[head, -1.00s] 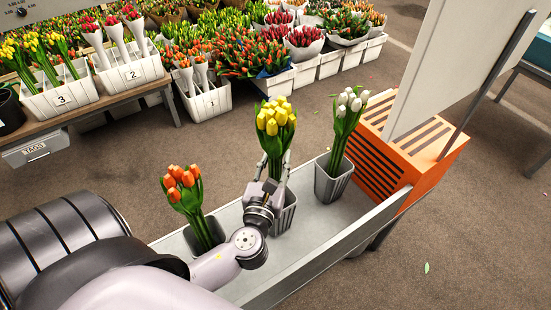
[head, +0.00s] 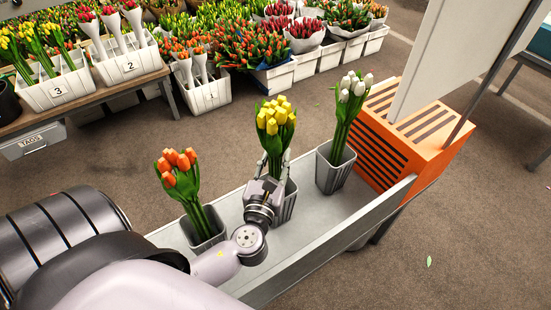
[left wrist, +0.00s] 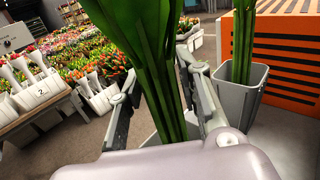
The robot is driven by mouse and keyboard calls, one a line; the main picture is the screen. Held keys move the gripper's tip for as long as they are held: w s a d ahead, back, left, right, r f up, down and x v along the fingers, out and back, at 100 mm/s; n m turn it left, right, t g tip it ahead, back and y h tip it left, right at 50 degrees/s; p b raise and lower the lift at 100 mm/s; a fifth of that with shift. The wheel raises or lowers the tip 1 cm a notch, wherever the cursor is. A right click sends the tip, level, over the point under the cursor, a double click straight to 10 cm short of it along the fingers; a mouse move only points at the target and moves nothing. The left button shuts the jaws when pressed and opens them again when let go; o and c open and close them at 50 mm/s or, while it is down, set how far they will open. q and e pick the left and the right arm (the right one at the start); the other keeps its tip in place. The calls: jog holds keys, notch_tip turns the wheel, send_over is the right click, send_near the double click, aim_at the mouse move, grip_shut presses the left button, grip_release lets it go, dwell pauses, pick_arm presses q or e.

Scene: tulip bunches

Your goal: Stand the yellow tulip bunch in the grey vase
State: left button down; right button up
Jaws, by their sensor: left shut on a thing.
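The yellow tulip bunch (head: 275,117) is upright at the middle of the grey trough. My left gripper (head: 272,168) is shut on its green stems, which also show between the fingers in the left wrist view (left wrist: 152,50). The grey vase (head: 287,203) stands just below and behind the gripper, partly hidden by it. The stems run down at the vase's mouth and look to be inside it; their lower ends are hidden. My right gripper is not in view.
An orange tulip bunch (head: 178,172) stands in a grey vase at left, and a white tulip bunch (head: 352,92) in a vase (head: 334,172) at right. An orange slatted crate (head: 412,135) is beyond the trough's right end. The trough (head: 318,225) has bare floor between vases.

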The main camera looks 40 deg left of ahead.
pick_arm(q)
jog(key=shift+f, duration=0.15)
jog(key=shift+f+b, duration=0.35)
jog(key=shift+f, duration=0.05)
jog(key=c, duration=1.1)
grip_release()
jog(key=shift+o, duration=0.5)
jog(key=o, duration=0.6)
jog(key=shift+c, duration=0.2)
jog(key=v, duration=1.2)
